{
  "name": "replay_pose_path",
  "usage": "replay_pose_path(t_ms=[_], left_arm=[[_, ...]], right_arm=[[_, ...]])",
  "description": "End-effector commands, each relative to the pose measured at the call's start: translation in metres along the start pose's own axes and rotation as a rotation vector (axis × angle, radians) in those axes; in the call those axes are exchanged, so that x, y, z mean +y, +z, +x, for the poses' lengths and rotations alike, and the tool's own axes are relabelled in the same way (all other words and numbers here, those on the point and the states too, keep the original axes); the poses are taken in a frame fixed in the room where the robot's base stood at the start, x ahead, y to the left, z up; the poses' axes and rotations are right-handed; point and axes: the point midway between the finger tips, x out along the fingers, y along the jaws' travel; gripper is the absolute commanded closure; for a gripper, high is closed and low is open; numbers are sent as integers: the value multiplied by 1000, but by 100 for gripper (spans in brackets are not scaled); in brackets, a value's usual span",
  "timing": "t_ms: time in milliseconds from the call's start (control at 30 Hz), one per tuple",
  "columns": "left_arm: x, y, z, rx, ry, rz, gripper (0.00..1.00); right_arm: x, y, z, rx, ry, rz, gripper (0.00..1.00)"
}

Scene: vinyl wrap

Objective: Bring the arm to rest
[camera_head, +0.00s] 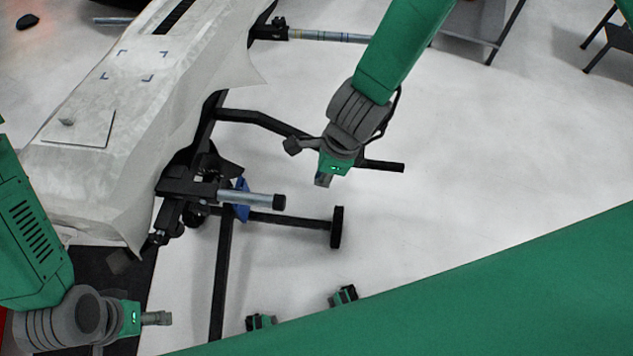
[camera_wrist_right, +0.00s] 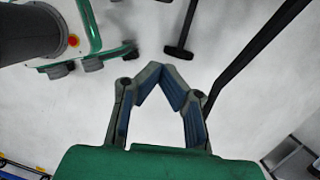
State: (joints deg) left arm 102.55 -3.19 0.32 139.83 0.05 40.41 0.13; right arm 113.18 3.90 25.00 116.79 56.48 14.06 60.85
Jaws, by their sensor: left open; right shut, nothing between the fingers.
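My right gripper (camera_head: 323,180) hangs in the head view over the floor, just right of a black stand. In the right wrist view, its blue-padded fingers (camera_wrist_right: 163,74) come together at the tips with nothing between them. My left gripper (camera_head: 157,318) is at the lower left of the head view, seen nearly edge-on. It is open, with no object visible at it. It is apart from the white covered panel (camera_head: 110,190) above it.
The black stand (camera_head: 265,122) carries the panel and has protruding metal tubes (camera_head: 250,199). A flat square sheet (camera_head: 90,125) with a small lump lies on the panel, near blue corner marks. The stand's foot (camera_head: 337,227) lies below my right gripper.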

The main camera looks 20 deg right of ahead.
Motion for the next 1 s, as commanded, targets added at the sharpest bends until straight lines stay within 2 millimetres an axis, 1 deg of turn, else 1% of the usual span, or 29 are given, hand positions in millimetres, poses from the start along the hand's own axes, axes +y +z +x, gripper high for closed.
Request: replay_pose_path(t_ms=[33,100,367,467,567,600,667,700,767,800,900,1000], left_arm=[[0,0,-1,-1,-1,-1,38],[0,0,-2,-1,-1,-1,38],[-1,1,-1,-1,-1,-2,38],[-1,1,0,-1,-1,-2,38],[0,1,5,-1,-1,-1,38],[0,1,8,-1,-1,-1,38],[0,1,13,-1,0,-1,38],[0,1,17,-1,0,-1,38],[0,2,21,-1,0,-1,38],[0,2,24,-1,0,-1,38],[0,2,29,-1,-1,-1,38],[0,2,32,-1,-1,-1,38]], right_arm=[[1,2,-6,1,-2,-3,100],[2,3,-9,3,-2,-3,100],[-1,-3,-10,-1,2,-2,100],[2,-19,-5,20,2,-66,100],[13,-58,9,92,1,-285,100],[20,-80,16,132,6,-424,100],[32,-117,26,194,25,-682,100],[40,-141,30,230,44,-869,100],[53,-171,34,264,78,-1138,100],[62,-188,35,273,104,-1303,100],[82,-215,34,264,156,-1650,100],[96,-230,31,236,186,-1874,100]])
